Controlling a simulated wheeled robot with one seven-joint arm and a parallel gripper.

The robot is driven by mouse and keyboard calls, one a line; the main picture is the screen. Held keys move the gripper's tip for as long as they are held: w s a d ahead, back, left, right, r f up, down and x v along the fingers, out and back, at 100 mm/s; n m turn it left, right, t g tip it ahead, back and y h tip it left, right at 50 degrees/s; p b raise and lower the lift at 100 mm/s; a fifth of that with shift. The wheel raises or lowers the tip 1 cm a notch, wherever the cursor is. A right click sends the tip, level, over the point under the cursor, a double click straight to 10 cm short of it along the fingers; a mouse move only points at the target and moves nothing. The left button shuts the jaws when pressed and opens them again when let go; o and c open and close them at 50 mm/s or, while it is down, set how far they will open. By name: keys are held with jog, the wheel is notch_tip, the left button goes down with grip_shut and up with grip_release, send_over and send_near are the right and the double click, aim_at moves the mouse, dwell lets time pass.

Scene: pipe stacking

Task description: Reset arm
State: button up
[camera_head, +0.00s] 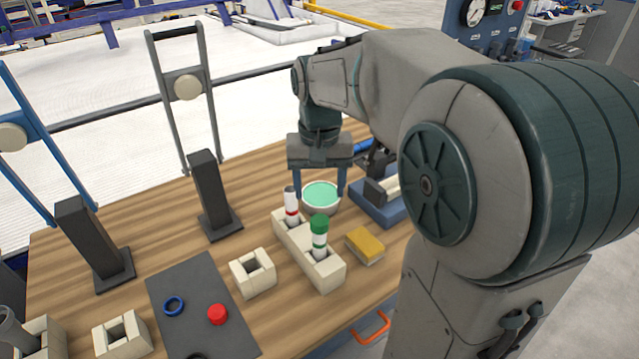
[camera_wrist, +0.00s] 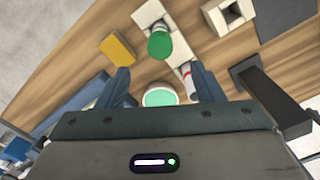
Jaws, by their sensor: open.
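My gripper (camera_head: 322,182) is open, pointing down above the back right part of the wooden table (camera_head: 150,215). Its two blue-grey fingers are apart with nothing between them. In the wrist view my gripper (camera_wrist: 162,85) also shows empty. A bowl with a green inside (camera_head: 321,196) stands below and behind the fingers. A two-socket beige block (camera_head: 318,268) in front holds a white tube with a red band (camera_head: 291,205) and a green-capped tube (camera_head: 319,238), both upright.
A yellow sponge-like block (camera_head: 365,246) lies right of the tubes. Black upright stands (camera_head: 208,190) rise at the left. Empty beige blocks (camera_head: 253,272) stand nearby.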

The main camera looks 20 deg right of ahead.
jog(key=s+f+n+t, duration=0.2)
jog(key=s+f+t, duration=0.1)
jog(key=s, duration=1.1)
jog(key=shift+f+n, duration=0.3)
jog(key=shift+f, duration=0.35)
